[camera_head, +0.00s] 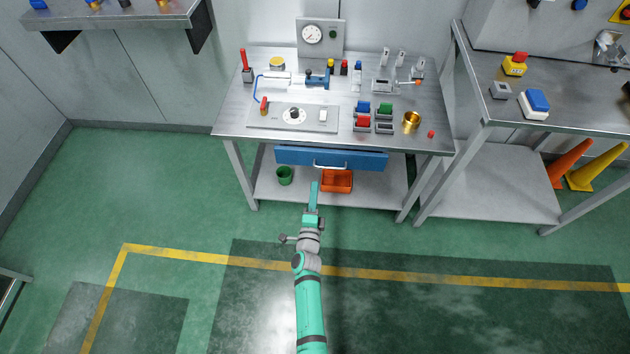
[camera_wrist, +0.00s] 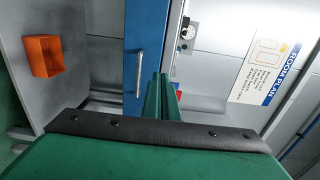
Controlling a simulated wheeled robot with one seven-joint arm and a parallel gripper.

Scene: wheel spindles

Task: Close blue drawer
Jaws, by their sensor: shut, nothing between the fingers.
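The blue drawer (camera_head: 362,160) is under the front edge of the metal workbench. It has a light metal bar handle (camera_head: 330,166) at its middle. In the head view its blue front shows below the tabletop; I cannot tell exactly how far out it stands. My gripper (camera_head: 314,184) is in front of the drawer and just below the handle in the picture, apart from it as far as I can see. In the wrist view the drawer front (camera_wrist: 139,75) runs up the picture, with the handle left of my gripper (camera_wrist: 161,76). The fingers are together and empty.
The workbench top (camera_head: 225,118) carries gauges, tools and small bins. On its lower shelf (camera_head: 380,192) are an orange bin (camera_head: 337,181) and a green cup (camera_head: 285,175). A second table (camera_head: 565,115) stands at right. The green floor in front is clear.

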